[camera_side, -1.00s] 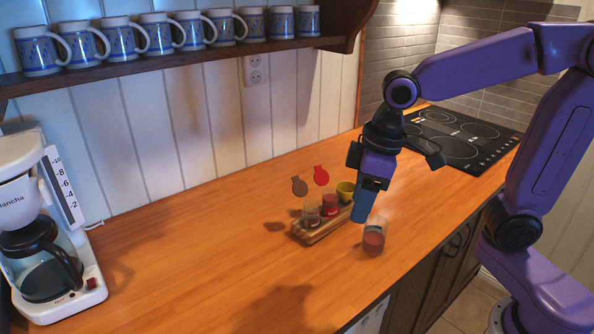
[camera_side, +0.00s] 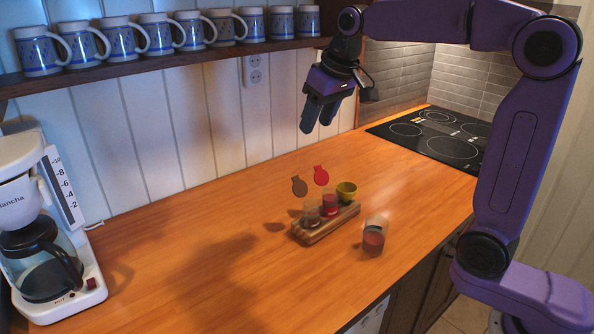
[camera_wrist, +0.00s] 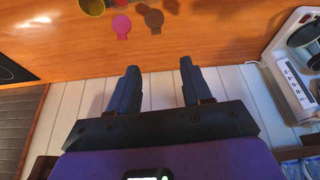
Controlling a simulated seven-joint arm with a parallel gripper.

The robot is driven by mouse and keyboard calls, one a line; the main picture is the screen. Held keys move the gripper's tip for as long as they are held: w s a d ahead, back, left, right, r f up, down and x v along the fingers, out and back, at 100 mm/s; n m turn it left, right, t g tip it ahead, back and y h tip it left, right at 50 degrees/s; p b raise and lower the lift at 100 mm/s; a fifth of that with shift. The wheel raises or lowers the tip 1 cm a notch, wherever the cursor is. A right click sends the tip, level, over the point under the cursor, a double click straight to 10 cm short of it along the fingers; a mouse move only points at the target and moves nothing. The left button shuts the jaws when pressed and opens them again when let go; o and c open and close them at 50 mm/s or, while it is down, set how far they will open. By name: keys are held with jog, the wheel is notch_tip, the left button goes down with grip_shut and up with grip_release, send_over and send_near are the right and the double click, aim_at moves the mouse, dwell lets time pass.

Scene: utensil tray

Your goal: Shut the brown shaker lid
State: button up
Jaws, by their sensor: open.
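The brown shaker lid (camera_side: 299,187) stands raised and open above its glass shaker (camera_side: 311,214), at the left end of a wooden tray (camera_side: 322,233). In the wrist view the brown lid (camera_wrist: 154,19) shows near the top edge. A red lid (camera_side: 321,175) stands open beside it, over the red shaker (camera_side: 330,204); that red lid also shows in the wrist view (camera_wrist: 122,26). My gripper (camera_side: 317,131) is open and empty, high above the counter behind the tray, well apart from the lids. In the wrist view its two fingers (camera_wrist: 158,82) are spread apart.
A yellow cup (camera_side: 346,192) sits at the tray's right end. A glass with red contents (camera_side: 374,239) stands to the tray's right. A coffee maker (camera_side: 45,230) is far left, a cooktop (camera_side: 440,138) at right. Mugs line a shelf (camera_side: 200,59) above. The counter's left-middle is clear.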

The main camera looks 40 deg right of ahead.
send_near(297, 181)
jog(key=x, duration=0.3)
jog(key=w+x, duration=0.1)
jog(key=x, duration=0.3)
jog(key=shift+w, duration=0.1)
dwell(0.4)
grip_shut()
